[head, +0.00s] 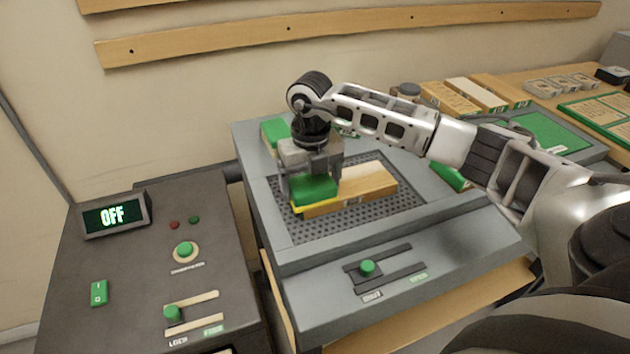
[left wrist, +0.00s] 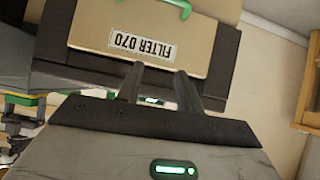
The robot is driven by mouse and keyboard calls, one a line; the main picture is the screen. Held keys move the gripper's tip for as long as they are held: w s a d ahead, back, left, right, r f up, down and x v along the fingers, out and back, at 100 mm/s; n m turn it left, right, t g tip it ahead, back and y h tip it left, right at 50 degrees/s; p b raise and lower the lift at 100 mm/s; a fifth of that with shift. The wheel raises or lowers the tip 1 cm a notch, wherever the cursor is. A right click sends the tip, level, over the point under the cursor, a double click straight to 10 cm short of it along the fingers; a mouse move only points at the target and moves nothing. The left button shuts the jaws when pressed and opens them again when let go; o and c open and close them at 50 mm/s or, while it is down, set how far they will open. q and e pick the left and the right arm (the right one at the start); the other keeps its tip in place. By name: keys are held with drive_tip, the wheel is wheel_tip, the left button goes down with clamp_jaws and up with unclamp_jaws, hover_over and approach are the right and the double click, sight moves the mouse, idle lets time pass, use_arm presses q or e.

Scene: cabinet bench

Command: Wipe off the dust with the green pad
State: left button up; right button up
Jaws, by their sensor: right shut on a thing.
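The green pad (head: 315,190), with a yellow lower edge, is in my right gripper (head: 310,172) in the head view. The jaws are shut on it from above. The pad is at the left end of a pale wooden block (head: 372,184), overlapping it in the picture; whether they touch I cannot tell. The block lies on a dark perforated plate (head: 400,210) set in a grey bench frame. I cannot make out dust clearly. My left gripper (left wrist: 158,95) shows only in the left wrist view, its two dark fingers apart with nothing between them.
A dark console (head: 140,275) with an OFF display (head: 112,216) stands at the left. A green slider knob (head: 368,267) is on the bench's front panel. Wooden blocks (head: 470,95) lie at the back right. In the left wrist view, a box labelled FILTER 070 (left wrist: 140,45) is beyond the fingers.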

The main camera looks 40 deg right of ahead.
sight(325, 177)
drive_tip(key=shift+s+d+f, duration=0.1)
drive_tip(key=shift+d, duration=1.5)
drive_tip(key=shift+s+d+b, duration=0.1)
drive_tip(key=shift+d+b, duration=0.25)
drive_tip(key=shift+d, duration=1.5)
